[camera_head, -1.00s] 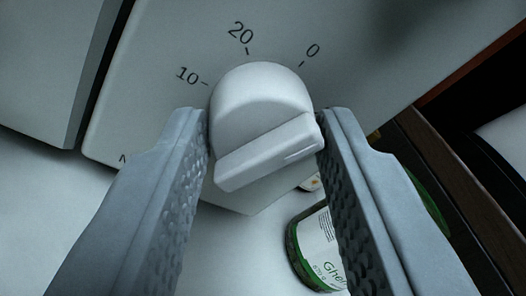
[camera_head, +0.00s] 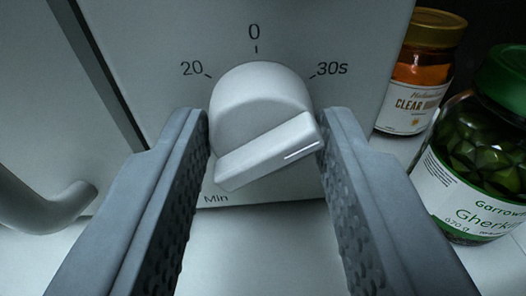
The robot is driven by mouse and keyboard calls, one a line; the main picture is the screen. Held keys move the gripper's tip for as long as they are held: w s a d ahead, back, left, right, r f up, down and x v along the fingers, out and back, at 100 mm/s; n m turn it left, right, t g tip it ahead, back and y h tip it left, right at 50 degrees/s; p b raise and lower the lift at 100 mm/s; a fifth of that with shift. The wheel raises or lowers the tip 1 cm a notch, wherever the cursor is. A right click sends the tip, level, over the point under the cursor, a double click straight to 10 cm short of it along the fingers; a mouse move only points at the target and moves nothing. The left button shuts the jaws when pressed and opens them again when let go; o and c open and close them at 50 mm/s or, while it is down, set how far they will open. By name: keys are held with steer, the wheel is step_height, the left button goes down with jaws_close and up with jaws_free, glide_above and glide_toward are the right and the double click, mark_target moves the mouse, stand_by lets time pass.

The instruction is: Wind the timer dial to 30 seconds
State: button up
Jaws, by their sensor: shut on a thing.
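The white timer dial (camera_head: 260,100) is on a pale upright panel. Its raised grip bar (camera_head: 265,150) slants up to the right, with a short white pointer line (camera_head: 303,150) near its right end. The printed 0 (camera_head: 254,32) is above the dial, 20 (camera_head: 191,68) is at upper left and 30s (camera_head: 331,68) at upper right. The pointer end is below the 30s mark in the picture; I cannot tell exactly how they line up. My gripper (camera_head: 264,140) is shut on the dial, one finger at each side. The dial's lower scale is mostly hidden.
A honey-coloured jar with a gold lid (camera_head: 440,27) and a green-lidded gherkin jar (camera_head: 480,150) stand to the right, near my right finger. A curved pale handle (camera_head: 60,200) is at lower left. A pale surface (camera_head: 265,245) lies below the panel.

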stand_by(0.3)
steer(key=o, duration=1)
steer(key=s, duration=0.5)
steer(key=s+r, duration=0.1)
steer(key=s, duration=0.5)
steer(key=s+a, duration=0.1)
steer(key=s, duration=0.5)
steer(key=shift+s+r, duration=0.15)
steer(key=shift+r, duration=0.2)
steer(key=shift+r, duration=0.1)
steer(key=shift+n+t+y, duration=0.3)
steer(key=shift+n+y, duration=0.3)
steer(key=s+r, duration=0.5)
steer(key=s, duration=0.6)
steer(key=s+r, duration=0.6)
steer(key=s, duration=0.6)
steer(key=s+d+r, duration=0.1)
steer(key=s+r, duration=0.4)
steer(key=s, duration=0.6)
steer(key=shift+s+d+r, duration=0.1)
steer(key=shift+s+r, duration=0.15)
steer(key=shift+r, duration=0.05)
